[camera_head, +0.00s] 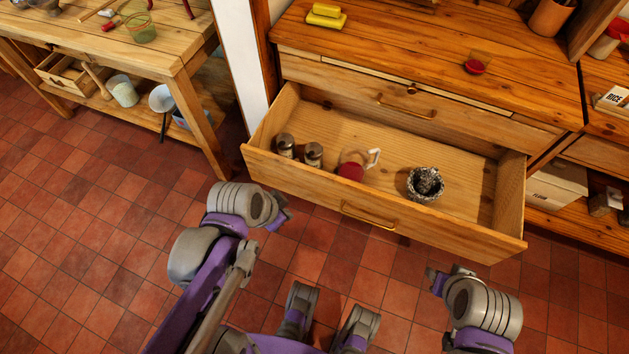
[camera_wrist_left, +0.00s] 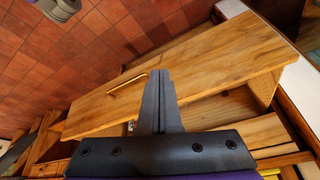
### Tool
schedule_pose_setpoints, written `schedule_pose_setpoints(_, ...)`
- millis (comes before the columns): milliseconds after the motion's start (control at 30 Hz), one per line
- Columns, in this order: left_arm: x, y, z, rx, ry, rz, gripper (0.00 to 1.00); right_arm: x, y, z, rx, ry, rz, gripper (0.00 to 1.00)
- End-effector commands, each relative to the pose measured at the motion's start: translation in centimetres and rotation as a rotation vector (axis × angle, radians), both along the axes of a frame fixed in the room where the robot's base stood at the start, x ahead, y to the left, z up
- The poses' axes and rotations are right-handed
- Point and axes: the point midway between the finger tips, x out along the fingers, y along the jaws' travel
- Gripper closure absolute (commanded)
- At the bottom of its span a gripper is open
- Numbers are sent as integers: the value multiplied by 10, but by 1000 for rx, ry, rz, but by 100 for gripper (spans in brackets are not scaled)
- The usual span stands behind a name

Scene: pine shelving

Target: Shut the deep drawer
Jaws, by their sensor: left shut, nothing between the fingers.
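The deep drawer (camera_head: 300,178) of the pine cabinet is pulled well out in the head view. Its front carries a brass handle (camera_head: 369,216), which also shows in the left wrist view (camera_wrist_left: 128,85). My left gripper (camera_head: 280,214) is just in front of the drawer front, left of the handle. Its fingers (camera_wrist_left: 158,75) are shut and empty in the left wrist view, overlapping the drawer front; I cannot tell if they touch it. My right gripper (camera_head: 436,281) is low, in front of the drawer's right part; its fingers are mostly hidden.
In the drawer are two jars (camera_head: 313,154), a red-and-pink mug (camera_head: 351,168) and a dark speckled bowl (camera_head: 426,184). A closed shallow drawer (camera_head: 430,108) is above. A workbench (camera_head: 150,55) stands left. The tiled floor in front is clear.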

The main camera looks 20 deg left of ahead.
Motion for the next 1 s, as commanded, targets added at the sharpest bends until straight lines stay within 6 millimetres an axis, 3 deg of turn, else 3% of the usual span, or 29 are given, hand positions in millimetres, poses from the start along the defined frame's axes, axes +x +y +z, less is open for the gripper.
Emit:
schedule_pose_setpoints(300, 27, 16, 4, 70, -177, -584, 100, 1, 0, 14, 0, -4, 0, 55)
schedule_pose_setpoints(500, 39, 25, 9, 140, -318, -832, 100, 1, 0, 18, 0, -6, 0, 55)
schedule_pose_setpoints(767, 47, 24, 4, 174, -373, -922, 100, 1, 0, 15, 0, -5, 0, 55)
schedule_pose_setpoints(1000, 66, 7, -32, 173, -371, -925, 100, 0, 0, -5, 0, 2, 0, 55)
